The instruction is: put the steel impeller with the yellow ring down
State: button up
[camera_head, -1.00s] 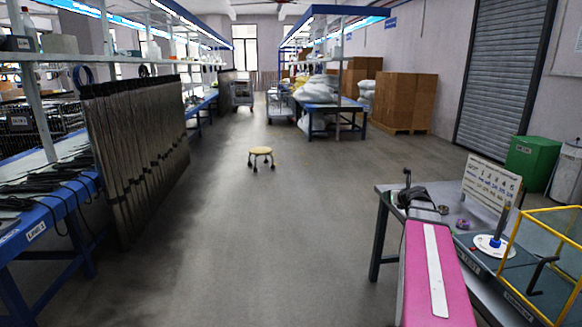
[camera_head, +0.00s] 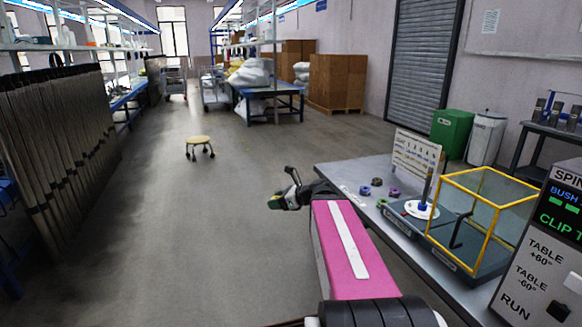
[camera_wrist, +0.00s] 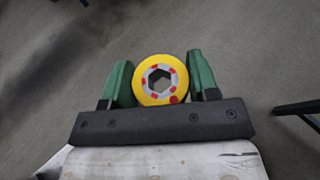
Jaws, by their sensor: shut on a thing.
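The impeller with the yellow ring (camera_wrist: 139,84) is held between the two green fingers of my gripper (camera_wrist: 159,62) in the wrist view. Its round face shows a hexagonal centre hole and several red marks on a pale inner band. The impeller is too small there to make out clearly.
The grey bench (camera_head: 345,172) carries several small ringed parts, including a purple one (camera_head: 394,192). A white disc with a post (camera_head: 422,209), a number board (camera_head: 415,157), a yellow-framed guard (camera_head: 482,215) and a control box (camera_head: 545,255) stand further right. A stool (camera_head: 199,141) stands on open floor.

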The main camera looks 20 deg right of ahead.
jog(key=w+d+r+m+t+h, duration=0.1)
jog(key=w+d+m+h, duration=0.3)
jog(key=d, duration=0.7)
jog(key=w+d+r+m+t+h, duration=0.1)
jog(key=w+d+m+t+h, duration=0.1)
jog(key=w+d, duration=0.4)
jog(key=w+d+r+m+t+h, duration=0.1)
jog(key=w+d+m+h, duration=0.4)
jog(key=d, duration=1.1)
jog(key=shift+d+r+m+t+h, duration=0.3)
jog(key=shift+t+h, duration=0.2)
jog(key=shift+t, duration=0.3)
jog(key=d+f, duration=0.2)
jog(key=d, duration=0.2)
jog(key=d+f, duration=0.2)
jog(key=d, duration=0.1)
jog(key=d+f, duration=0.3)
jog(key=d, duration=0.1)
jog(key=shift+s+d, duration=0.1)
jog(key=shift+d, duration=0.2)
jog(key=shift+f, duration=1.85)
jog(key=shift+f, duration=0.1)
jog(key=o, duration=1.1)
jog(key=shift+f, duration=0.1)
